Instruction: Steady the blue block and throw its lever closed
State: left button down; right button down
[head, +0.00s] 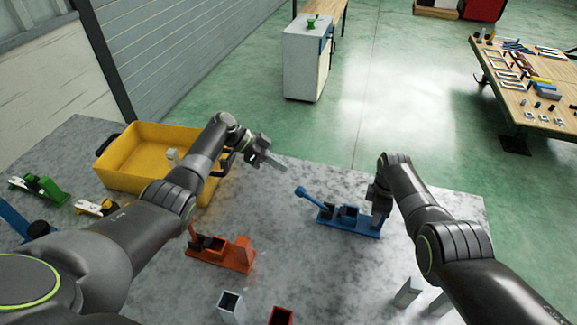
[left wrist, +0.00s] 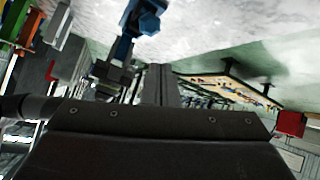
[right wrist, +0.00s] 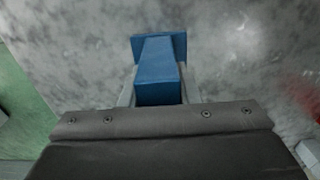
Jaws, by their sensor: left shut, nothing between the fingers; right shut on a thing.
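The blue block (head: 352,224) lies on the grey mottled table, right of centre in the head view. Its blue lever (head: 311,196), with a round knob, leans up and out from the block's left end. My right gripper (head: 379,208) is shut on the block's right end; the right wrist view shows the blue part (right wrist: 158,68) between its fingers. My left gripper (head: 275,162) is shut and empty, above the table, left of and beyond the lever knob, apart from it. The left wrist view shows its closed fingers (left wrist: 158,85) and blue parts (left wrist: 145,18) at the top.
An orange lever block (head: 222,253) stands left of the blue one, near my left arm. A yellow bin (head: 150,150) is at the back left, with a green block (head: 40,188) beside it. Grey and red open boxes (head: 231,306) stand at the front. Table between lever and left gripper is clear.

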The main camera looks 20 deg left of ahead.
dwell(0.4)
pick_arm(q)
jog(key=s+d+r+m+t+y, duration=0.1)
jog(key=s+d+r+m+y, duration=0.45)
jog(key=s+r+m, duration=0.3)
send_over(307, 195)
jog(key=s+a, duration=0.2)
jog(key=shift+m+t, duration=0.35)
jog(key=shift+t, duration=0.05)
jog(key=shift+w+f, duration=0.15)
jog(key=shift+f, duration=5.95)
